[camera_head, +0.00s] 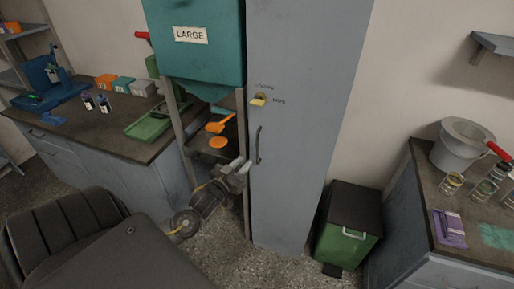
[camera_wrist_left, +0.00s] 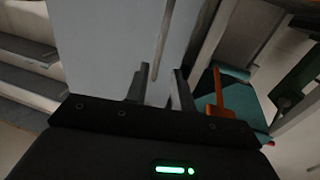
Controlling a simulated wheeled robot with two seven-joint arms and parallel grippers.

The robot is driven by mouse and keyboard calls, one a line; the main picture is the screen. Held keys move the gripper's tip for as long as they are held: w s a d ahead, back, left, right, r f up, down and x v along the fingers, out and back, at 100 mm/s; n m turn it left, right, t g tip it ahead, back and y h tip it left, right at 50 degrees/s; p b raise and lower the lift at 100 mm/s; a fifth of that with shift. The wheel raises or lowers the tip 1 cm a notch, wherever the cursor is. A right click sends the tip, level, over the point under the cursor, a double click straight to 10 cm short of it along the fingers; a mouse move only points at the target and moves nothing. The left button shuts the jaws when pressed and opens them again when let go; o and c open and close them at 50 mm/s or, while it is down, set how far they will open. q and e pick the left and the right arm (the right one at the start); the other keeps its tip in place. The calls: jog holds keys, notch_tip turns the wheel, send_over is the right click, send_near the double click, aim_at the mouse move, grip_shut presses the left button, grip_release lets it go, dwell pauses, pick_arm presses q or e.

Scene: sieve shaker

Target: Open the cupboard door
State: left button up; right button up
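The tall grey cupboard (camera_head: 300,110) stands in the middle of the head view with its door shut. A dark vertical bar handle (camera_head: 258,146) is on the door's left side, below a yellow turn latch (camera_head: 258,101). My left gripper (camera_head: 243,166) is just left of the handle's lower end, apart from it as far as I can see. In the left wrist view its two fingers (camera_wrist_left: 162,80) stand apart with nothing between them. The handle (camera_wrist_left: 163,45) shows beyond the fingertips against the door (camera_wrist_left: 105,45). My right gripper is not in view.
A teal hopper marked LARGE (camera_head: 195,50) on a frame stands close left of the cupboard, with an orange scoop (camera_head: 219,124) below it. A green bin (camera_head: 345,232) stands right of the cupboard. Benches (camera_head: 105,145) are at both sides. Speckled floor is clear in front.

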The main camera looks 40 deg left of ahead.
pick_arm(q)
jog(key=p, duration=0.2)
send_over(257, 164)
jog(key=shift+w+a, duration=0.2)
jog(key=shift+c, duration=0.4)
grip_shut()
